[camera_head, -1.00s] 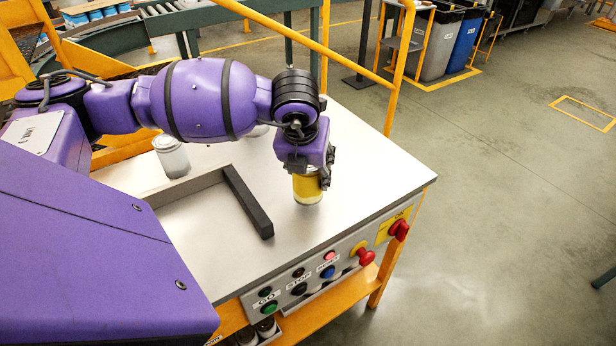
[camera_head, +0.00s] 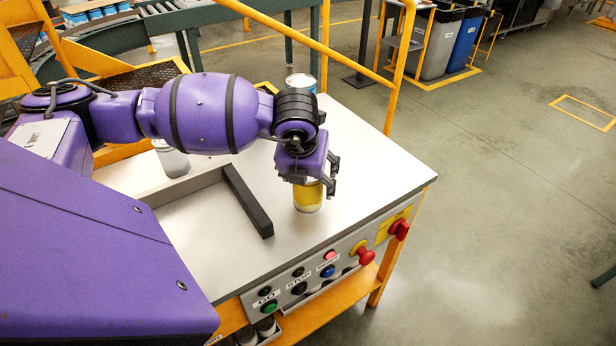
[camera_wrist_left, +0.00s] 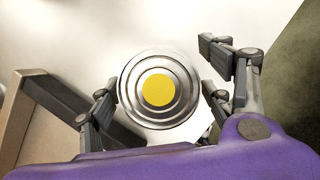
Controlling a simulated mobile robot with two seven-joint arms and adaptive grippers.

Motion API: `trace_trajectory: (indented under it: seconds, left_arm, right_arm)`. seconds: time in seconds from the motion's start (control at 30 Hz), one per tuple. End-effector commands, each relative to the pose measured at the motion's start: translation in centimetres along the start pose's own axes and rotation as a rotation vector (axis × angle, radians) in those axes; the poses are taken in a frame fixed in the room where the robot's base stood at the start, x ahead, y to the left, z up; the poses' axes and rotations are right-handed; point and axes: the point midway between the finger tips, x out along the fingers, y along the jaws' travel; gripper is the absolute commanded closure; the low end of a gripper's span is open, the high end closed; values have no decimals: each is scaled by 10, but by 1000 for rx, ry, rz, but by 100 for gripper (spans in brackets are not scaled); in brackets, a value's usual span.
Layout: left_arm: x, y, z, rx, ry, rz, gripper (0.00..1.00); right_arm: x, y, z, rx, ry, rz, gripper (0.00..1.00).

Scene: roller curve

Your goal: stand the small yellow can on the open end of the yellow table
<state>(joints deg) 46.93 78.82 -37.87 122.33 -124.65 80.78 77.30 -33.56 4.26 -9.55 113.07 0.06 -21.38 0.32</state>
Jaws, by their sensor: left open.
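The small yellow can (camera_head: 308,198) stands upright on the pale top of the yellow table (camera_head: 355,190), near its right, open end. Its round metal lid with a yellow centre (camera_wrist_left: 157,90) shows from above in the left wrist view. My left gripper (camera_head: 308,178) is above and around the upper part of the can. Its fingers (camera_wrist_left: 160,100) are spread on both sides of the lid, with a gap on the right side. My right gripper is not in view.
A dark-topped L-shaped rail (camera_head: 247,200) lies left of the can. A grey-white can (camera_head: 171,158) stands behind it, and another can (camera_head: 301,83) stands at the table's back. Buttons and red knobs (camera_head: 366,257) line the front panel. A yellow handrail (camera_head: 320,50) crosses behind.

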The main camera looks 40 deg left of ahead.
Motion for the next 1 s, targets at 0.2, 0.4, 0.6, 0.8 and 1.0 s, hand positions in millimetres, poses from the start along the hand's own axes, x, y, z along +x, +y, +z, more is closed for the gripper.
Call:
trace_trajectory:
  seconds: [0.2,0.4,0.6,0.8,1.0]
  left_arm:
    - [-23,0,2,0,-4,-1,27]
    - [-67,0,2,3,-5,-1,27]
    - [-104,0,2,2,-4,-1,27]
    - [-121,0,1,2,-1,0,27]
    - [-122,0,1,2,0,0,27]
  right_arm:
    - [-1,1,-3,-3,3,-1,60]
    - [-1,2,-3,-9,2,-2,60]
    - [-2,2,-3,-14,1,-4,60]
    - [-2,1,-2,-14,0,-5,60]
    - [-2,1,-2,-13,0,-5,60]
